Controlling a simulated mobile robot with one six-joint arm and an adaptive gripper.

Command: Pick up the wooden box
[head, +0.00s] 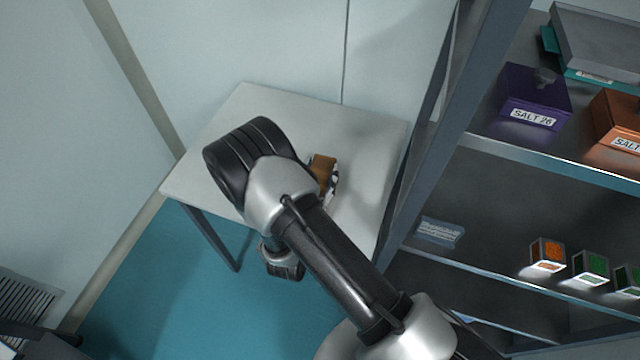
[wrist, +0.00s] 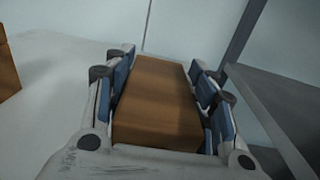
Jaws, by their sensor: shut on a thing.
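The wooden box (wrist: 160,100) is a plain brown block in the middle of the wrist view. My gripper (wrist: 163,85) has its blue-padded fingers on both sides of the box and is shut on it. In the head view, a small brown part of a wooden thing (head: 322,167) shows on the white table beside my arm, with a dark and white finger part next to it. My arm hides most of that spot. I cannot tell from these frames whether the box touches the table.
Another brown wooden thing (wrist: 6,68) stands at the left edge of the wrist view. The white table (head: 225,125) is otherwise bare where visible. A grey shelf rack (head: 510,150) stands close on the right, holding a purple box (head: 533,95) and several small boxes. A wall lies behind the table.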

